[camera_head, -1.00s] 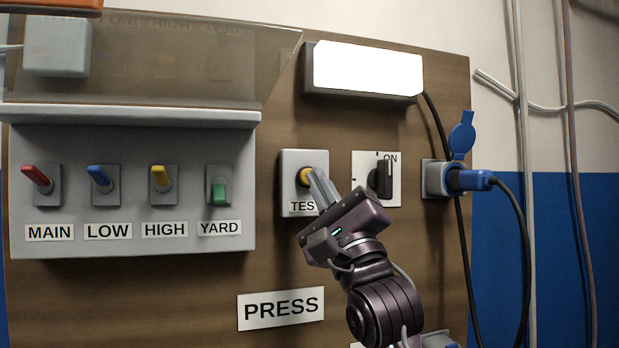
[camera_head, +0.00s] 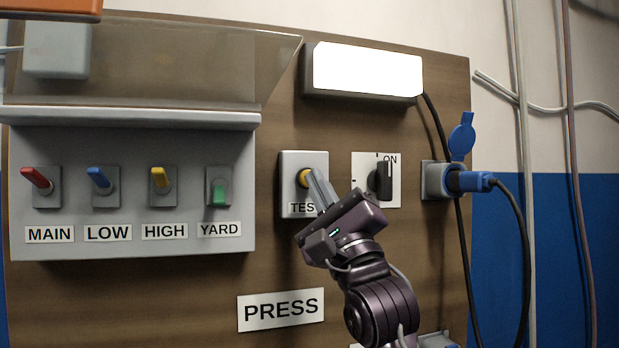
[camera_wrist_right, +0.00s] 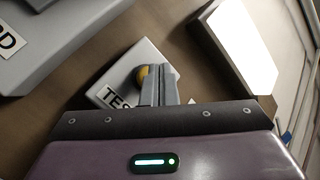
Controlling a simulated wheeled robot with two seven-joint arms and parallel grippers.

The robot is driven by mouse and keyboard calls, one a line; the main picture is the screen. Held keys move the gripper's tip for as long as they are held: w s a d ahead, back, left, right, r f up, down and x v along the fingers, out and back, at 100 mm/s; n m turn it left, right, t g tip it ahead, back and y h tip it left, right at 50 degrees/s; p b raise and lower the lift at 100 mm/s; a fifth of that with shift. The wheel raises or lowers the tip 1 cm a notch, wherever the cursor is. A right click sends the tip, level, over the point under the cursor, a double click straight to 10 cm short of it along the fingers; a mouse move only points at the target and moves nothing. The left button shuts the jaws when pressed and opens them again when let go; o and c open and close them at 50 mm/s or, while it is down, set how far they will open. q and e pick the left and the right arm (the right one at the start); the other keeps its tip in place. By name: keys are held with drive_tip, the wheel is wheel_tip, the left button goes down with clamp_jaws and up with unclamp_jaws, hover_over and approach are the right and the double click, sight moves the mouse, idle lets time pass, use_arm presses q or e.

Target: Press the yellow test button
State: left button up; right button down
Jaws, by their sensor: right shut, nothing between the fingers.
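The yellow test button (camera_head: 304,178) sits on a light grey box labelled TEST (camera_head: 291,203), right of the switch panel. My right gripper (camera_head: 311,175) is shut and empty, with its fingertips at the button's right edge in the head view. The fingers cover part of the button and of the label. In the right wrist view the button (camera_wrist_right: 141,76) shows just left of the shut fingers (camera_wrist_right: 159,72). I cannot tell whether the tips touch the button or whether it is pushed in. My left gripper is not in view.
A rotary switch (camera_head: 381,180) marked ON is close to the right of my fingers. A blue plug (camera_head: 470,181) sits in a socket further right. Left is a panel with MAIN, LOW, HIGH and YARD switches (camera_head: 219,192) under a raised clear cover (camera_head: 180,62). A white lamp (camera_head: 366,69) is above.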

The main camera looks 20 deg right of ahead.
drive_tip(key=shift+w, duration=0.65)
idle(0.8)
drive_tip(key=shift+s, duration=0.2)
drive_tip(key=shift+s+f, duration=0.1)
drive_tip(key=shift+s, duration=0.6)
drive_tip(key=s, duration=0.5)
drive_tip(key=shift+d+b, duration=0.1)
drive_tip(key=shift+b, duration=0.3)
idle(0.7)
